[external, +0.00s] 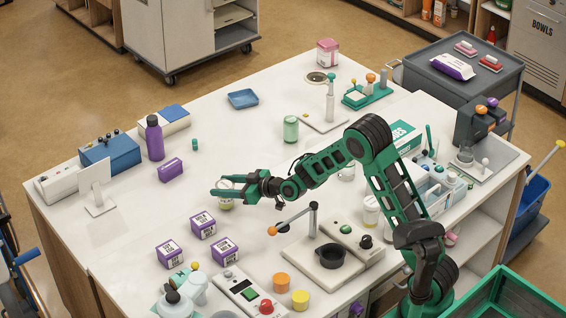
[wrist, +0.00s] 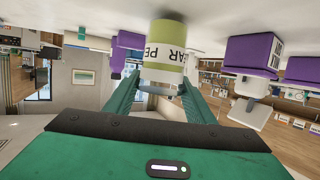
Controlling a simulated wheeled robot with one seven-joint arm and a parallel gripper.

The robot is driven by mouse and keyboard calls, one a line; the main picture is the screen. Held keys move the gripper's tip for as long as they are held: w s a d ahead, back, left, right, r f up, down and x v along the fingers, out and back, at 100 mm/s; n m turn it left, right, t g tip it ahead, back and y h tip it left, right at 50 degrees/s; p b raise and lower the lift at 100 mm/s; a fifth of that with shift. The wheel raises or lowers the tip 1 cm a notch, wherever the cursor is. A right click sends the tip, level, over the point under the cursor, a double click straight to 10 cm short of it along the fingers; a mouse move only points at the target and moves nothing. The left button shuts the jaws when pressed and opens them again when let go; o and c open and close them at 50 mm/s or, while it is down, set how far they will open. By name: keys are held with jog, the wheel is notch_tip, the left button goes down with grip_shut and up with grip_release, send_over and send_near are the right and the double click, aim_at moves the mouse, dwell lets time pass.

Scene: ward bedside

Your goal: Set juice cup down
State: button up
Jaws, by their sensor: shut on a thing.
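A small cup (external: 226,205), white and yellow-green with dark letters, is between the fingers of my gripper (external: 222,188) over the left middle of the white table. In the wrist view the cup (wrist: 166,62) sits between my two green fingers, and my gripper (wrist: 163,92) is shut on it. That view is upside down, with the tabletop along its upper edge and the cup's yellow-green end towards it. The cup looks upright and low over the table. I cannot tell whether its bottom touches the surface.
Several purple boxes (external: 203,225) stand in front of the gripper. A purple carton (external: 171,169) and purple bottle (external: 154,138) are behind left. A green cup (external: 291,128) stands behind right. A jointed stand (external: 313,220) is to the right. The tabletop left of the gripper is clear.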

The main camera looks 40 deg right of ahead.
jog(key=shift+w+a+r+m+t+h, duration=0.2)
jog(key=shift+w+a+r+m+h, duration=0.1)
jog(key=shift+w+a+m+h, duration=0.25)
jog(key=shift+w+a+r+m+t+h, duration=0.25)
jog(key=shift+w+m+h, duration=0.1)
jog(key=shift+w+h, duration=0.25)
notch_tip(320, 180, up, 3)
jog(key=w+a+m+h, duration=0.2)
jog(key=w+m+h, duration=0.1)
jog(key=h, duration=0.1)
jog(key=s+d+r+m+g+h, duration=0.2)
jog(key=s+d+m+g+h, duration=0.3)
jog(key=s+d+m+h, duration=0.5)
jog(key=s+d+r+m+g+h, duration=0.2)
jog(key=s+m+g, duration=0.25)
jog(key=s, duration=0.25)
jog(key=s+d+r+m+g+h, duration=0.25)
jog(key=s+m+g, duration=0.2)
jog(key=s, duration=0.35)
jog(key=shift+n, duration=0.3)
jog(key=shift+w+d+f, duration=0.85)
jog(key=shift+d+f, duration=0.9)
jog(key=shift+f, duration=0.15)
jog(key=shift+w+d+f, duration=0.8)
jog(key=shift+d+f, duration=0.9)
jog(key=shift+f, duration=0.15)
jog(key=shift+w+d+f, duration=0.85)
jog(key=shift+d+f, duration=0.9)
jog(key=shift+f, duration=0.15)
jog(key=o, duration=1.2)
